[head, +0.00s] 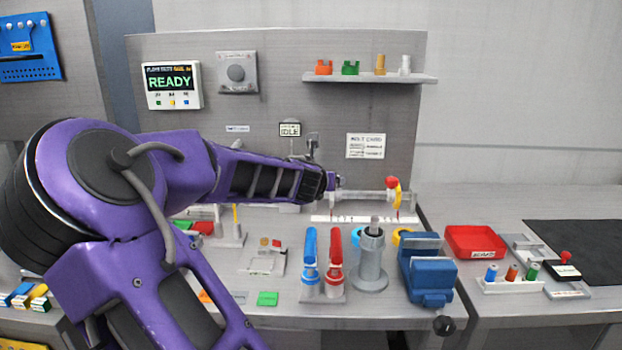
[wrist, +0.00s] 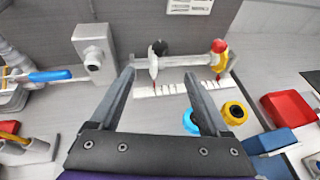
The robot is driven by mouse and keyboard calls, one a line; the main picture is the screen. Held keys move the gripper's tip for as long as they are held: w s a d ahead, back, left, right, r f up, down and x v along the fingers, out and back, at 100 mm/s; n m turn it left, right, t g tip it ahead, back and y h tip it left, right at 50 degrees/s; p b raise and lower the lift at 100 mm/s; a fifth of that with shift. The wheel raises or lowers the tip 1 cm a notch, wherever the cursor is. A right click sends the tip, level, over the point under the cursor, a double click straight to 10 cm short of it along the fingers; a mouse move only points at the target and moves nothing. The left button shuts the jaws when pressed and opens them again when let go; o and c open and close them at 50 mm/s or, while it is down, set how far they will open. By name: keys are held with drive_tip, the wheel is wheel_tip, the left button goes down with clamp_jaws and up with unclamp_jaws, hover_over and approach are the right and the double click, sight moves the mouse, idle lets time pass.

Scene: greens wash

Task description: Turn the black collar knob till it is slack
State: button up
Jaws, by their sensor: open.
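The black collar knob (wrist: 160,47) shows in the wrist view as a dark round knob at the left part of a pale horizontal bar (wrist: 190,60). A white upright pointer or bracket stands just left of it. My gripper (wrist: 160,77) is open and empty, its two fingers spread on either side below the knob, apart from it. In the head view my gripper (head: 333,182) is seen from behind at the left end of the bar (head: 360,196); the knob is hidden there. A red knob with a yellow part (head: 393,184) is at the bar's right end.
A white marked strip (head: 365,219) lies under the bar. A grey block (wrist: 95,52) with a round fitting stands left of it. Blue and yellow rings (wrist: 235,112), a blue vise (head: 427,268) and a red tray (head: 475,242) lie to the right.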

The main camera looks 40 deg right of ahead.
drive_tip(key=x, duration=1.7)
drive_tip(key=shift+d+f, duration=0.15)
drive_tip(key=shift+f, duration=0.05)
clamp_jaws()
drive_tip(key=shift+r+m+g+p, duration=0.1)
drive_tip(key=shift+m+g+p, duration=0.2)
drive_tip(key=shift+p, duration=0.15)
